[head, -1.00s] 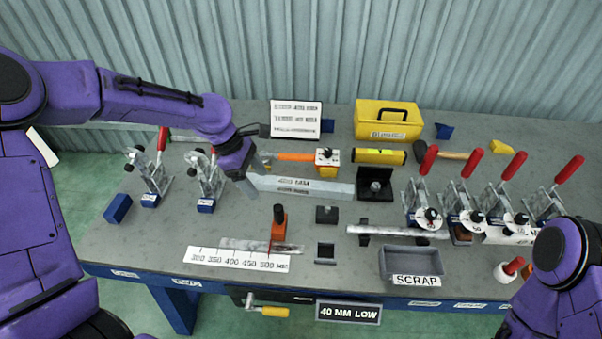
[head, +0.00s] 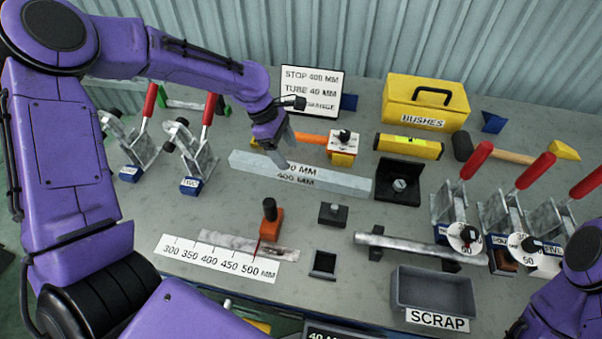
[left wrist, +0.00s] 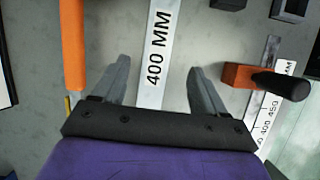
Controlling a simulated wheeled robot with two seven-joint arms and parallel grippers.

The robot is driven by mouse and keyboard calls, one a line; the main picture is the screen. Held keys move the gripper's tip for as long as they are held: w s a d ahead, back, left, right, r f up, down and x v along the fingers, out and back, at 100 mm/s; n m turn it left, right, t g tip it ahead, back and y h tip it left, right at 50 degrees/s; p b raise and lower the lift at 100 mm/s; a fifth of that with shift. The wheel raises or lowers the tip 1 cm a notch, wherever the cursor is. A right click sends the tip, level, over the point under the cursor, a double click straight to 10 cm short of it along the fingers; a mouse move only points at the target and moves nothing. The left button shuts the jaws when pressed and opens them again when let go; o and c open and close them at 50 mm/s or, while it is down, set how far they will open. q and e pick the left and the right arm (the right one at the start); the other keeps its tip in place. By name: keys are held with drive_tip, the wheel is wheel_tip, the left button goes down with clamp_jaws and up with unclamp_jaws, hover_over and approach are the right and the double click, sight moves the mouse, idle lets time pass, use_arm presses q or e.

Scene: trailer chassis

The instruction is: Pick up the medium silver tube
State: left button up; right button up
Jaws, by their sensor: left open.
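A long silver tube (head: 300,173) marked 400 MM lies on the bench, left of a black angle block. It also shows in the left wrist view (left wrist: 160,45), running between the fingers. My left gripper (head: 289,153) is open and empty, just above the tube, over its middle in the head view. In the left wrist view (left wrist: 160,85) the fingers stand apart on either side of the tube, not visibly touching it. A second, thinner silver tube (head: 410,246) rests on dark supports at the right. My right arm shows at the lower right; its gripper is out of view.
An orange-handled tool (head: 310,138) lies close behind the tube. A black angle block (head: 399,183) stands at its right end. A ruler (head: 218,262) with an orange stop (head: 268,222) lies in front. A scrap bin (head: 433,291) and several red-handled clamps (head: 478,160) stand right.

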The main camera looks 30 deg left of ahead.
sight(297, 168)
use_arm(q)
drive_tip(key=x, duration=0.8)
drive_tip(key=shift+w+f, duration=0.2)
drive_tip(key=shift+w, duration=0.05)
drive_tip(key=shift+r, duration=0.1)
clamp_jaws()
